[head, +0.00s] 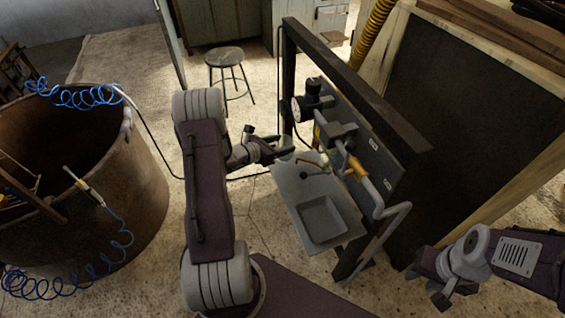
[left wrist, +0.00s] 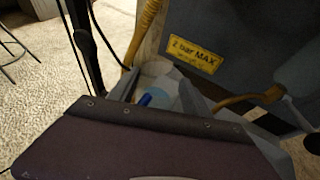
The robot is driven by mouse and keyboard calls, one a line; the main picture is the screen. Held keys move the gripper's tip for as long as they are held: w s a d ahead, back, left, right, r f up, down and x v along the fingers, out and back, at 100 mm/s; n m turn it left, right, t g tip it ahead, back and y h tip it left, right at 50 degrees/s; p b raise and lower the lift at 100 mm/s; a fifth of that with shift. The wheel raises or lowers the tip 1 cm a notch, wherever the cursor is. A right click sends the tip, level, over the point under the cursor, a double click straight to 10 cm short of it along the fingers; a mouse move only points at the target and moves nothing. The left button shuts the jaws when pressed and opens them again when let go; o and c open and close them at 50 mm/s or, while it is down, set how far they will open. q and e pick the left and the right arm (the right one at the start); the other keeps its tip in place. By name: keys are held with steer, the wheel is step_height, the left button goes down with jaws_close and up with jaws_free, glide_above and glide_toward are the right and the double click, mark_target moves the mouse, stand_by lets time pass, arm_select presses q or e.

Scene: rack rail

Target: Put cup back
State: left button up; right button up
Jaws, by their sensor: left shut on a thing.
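My left gripper (head: 278,147) is at the left side of the rack rail unit, level with its fittings. It is shut on a small pale cup (head: 287,142), of which only a little shows. In the left wrist view, a pale bluish, see-through part of the cup (left wrist: 156,98) shows between the grey fingers, with a darker blue bit on it. The rail's grey panel (head: 378,158) carries a round gauge (head: 297,109), a dark block and a yellow-handled valve. My right gripper (head: 440,294) hangs low at the right, away from the rack; its fingers are too dark to tell.
The dark frame (head: 290,75) stands close to my left gripper. A yellow label (left wrist: 195,53) reads "2 bar MAX". A large rusty drum (head: 130,190) with blue coiled hoses is at left, and a stool (head: 228,58) behind.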

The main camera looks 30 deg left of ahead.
arm_select(q)
step_height(320, 180, down, 3)
steer(key=shift+w+r, duration=0.1)
step_height(320, 180, down, 3)
steer(key=shift+f+b, duration=0.2)
steer(key=shift+b, duration=0.35)
steer(key=shift+f, duration=0.25)
steer(key=o, duration=1.6)
steer(key=shift+c, duration=0.2)
